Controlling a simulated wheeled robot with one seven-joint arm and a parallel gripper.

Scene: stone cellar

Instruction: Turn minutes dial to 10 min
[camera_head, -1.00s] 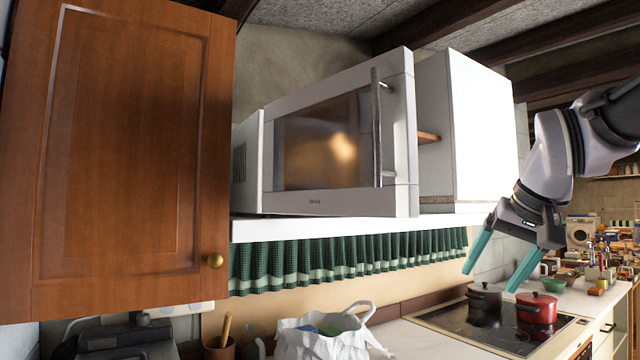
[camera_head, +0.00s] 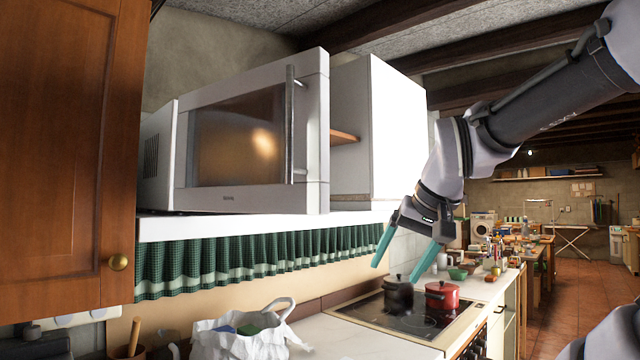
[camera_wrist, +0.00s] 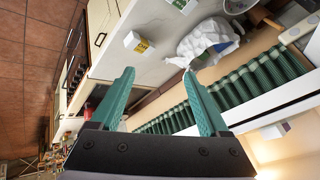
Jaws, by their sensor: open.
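The white microwave (camera_head: 312,130) stands on a white shelf, with its dark glass door shut and a vertical silver handle (camera_head: 291,125). My gripper (camera_head: 408,258) is open and empty, to the right of the microwave and lower, above the hob. In the wrist view its two teal fingers (camera_wrist: 160,92) are spread with nothing between them, facing the counter and the green curtain.
A wooden cabinet door (camera_head: 70,150) is at the left. A white cabinet (camera_head: 390,130) is right of the microwave. Below are a green curtain (camera_head: 250,255), a white bag (camera_head: 245,335), a dark pot (camera_head: 398,294) and a red pot (camera_head: 441,295) on the hob. Open floor (camera_head: 560,295) lies at the right.

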